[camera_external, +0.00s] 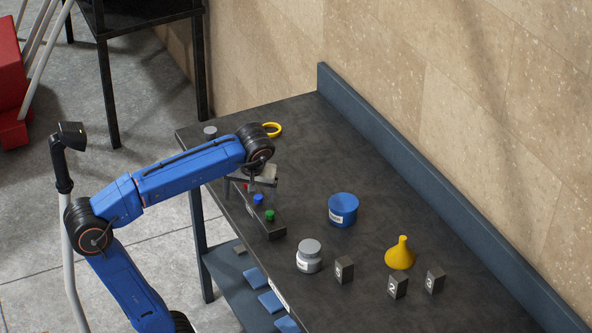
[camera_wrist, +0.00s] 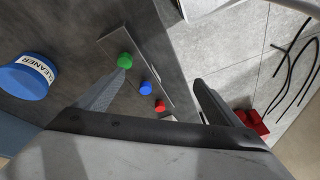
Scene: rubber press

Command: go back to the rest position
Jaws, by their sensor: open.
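My arm reaches from the left over the near edge of the dark workbench (camera_external: 330,130). My gripper (camera_external: 256,190) is above the button box (camera_external: 268,227), open, with nothing between its fingers. The wrist view shows both fingers spread (camera_wrist: 161,78), with the button box (camera_wrist: 112,42) beyond them. The box carries a green button (camera_external: 269,215), a blue button (camera_external: 258,199) and a red button (camera_external: 245,186), the last partly hidden by the gripper. In the wrist view the left fingertip appears beside the green button (camera_wrist: 125,61); I cannot tell whether they touch.
A blue cleaner tub (camera_external: 343,211), a grey-lidded jar (camera_external: 309,257), a yellow funnel (camera_external: 400,254) and numbered dark blocks (camera_external: 397,287) stand right of the box. A yellow ring (camera_external: 272,130) lies behind my wrist. The bench's far middle is clear. A raised strip (camera_external: 430,170) edges the wall side.

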